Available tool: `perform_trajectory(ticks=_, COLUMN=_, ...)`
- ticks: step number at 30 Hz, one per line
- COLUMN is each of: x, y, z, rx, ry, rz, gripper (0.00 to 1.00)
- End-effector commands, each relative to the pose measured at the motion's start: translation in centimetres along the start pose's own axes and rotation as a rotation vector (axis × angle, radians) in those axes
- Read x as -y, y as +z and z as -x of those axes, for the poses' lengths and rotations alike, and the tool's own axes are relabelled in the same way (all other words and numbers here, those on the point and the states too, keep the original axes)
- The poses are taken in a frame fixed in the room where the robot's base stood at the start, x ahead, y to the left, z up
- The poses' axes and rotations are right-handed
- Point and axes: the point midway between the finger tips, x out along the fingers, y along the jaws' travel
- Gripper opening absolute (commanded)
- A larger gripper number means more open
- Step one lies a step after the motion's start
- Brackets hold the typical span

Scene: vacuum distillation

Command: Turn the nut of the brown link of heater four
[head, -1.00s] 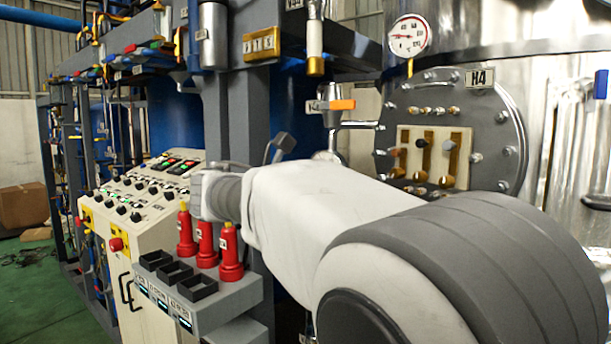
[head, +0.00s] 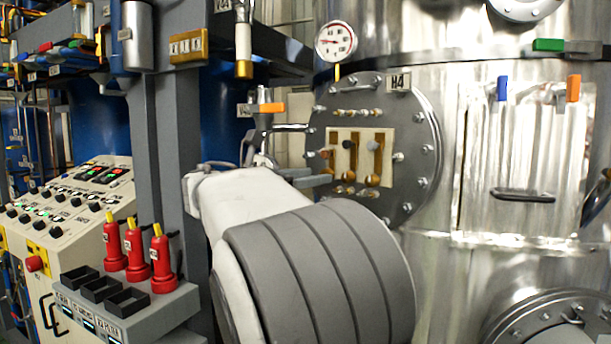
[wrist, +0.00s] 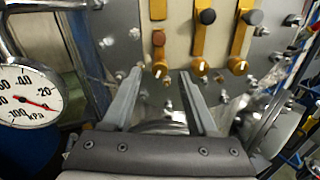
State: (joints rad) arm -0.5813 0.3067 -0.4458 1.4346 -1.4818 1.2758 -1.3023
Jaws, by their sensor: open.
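The heater four plate, labelled H4 (head: 398,84), is a round grey flange (head: 424,150) with a cream panel holding three brass links. The leftmost, brown-capped link (head: 326,155) is partly hidden by my arm in the head view. In the wrist view its brown cap (wrist: 158,38) is at top centre, with a brass nut (wrist: 160,69) below it. My gripper (wrist: 160,74) is open and empty, its fingers pointing at the panel. The nut shows between the fingertips; I cannot tell how far beyond them it lies. The gripper is mostly hidden behind my arm in the head view.
The black-capped link (wrist: 206,17) and grey-capped link (wrist: 251,17) stand to the right. A pressure gauge (wrist: 30,97) is close on the left in the wrist view. Red bottles (head: 162,262) and a control console (head: 70,210) are at left in the head view.

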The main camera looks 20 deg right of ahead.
Motion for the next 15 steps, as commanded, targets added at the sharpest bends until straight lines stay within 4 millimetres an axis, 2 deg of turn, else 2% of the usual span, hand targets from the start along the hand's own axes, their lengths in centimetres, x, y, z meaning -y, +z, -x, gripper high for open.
perform_trajectory(ticks=3, x=0.0, y=0.0, z=-1.8, rx=0.001, ry=-0.003, rz=0.000, gripper=0.58)
perform_trajectory(ticks=6, x=0.0, y=0.0, z=-2.7, rx=0.000, ry=-0.001, rz=0.000, gripper=0.58)
perform_trajectory(ticks=15, x=0.0, y=0.0, z=-3.2, rx=-0.001, ry=0.000, rz=0.000, gripper=0.58)
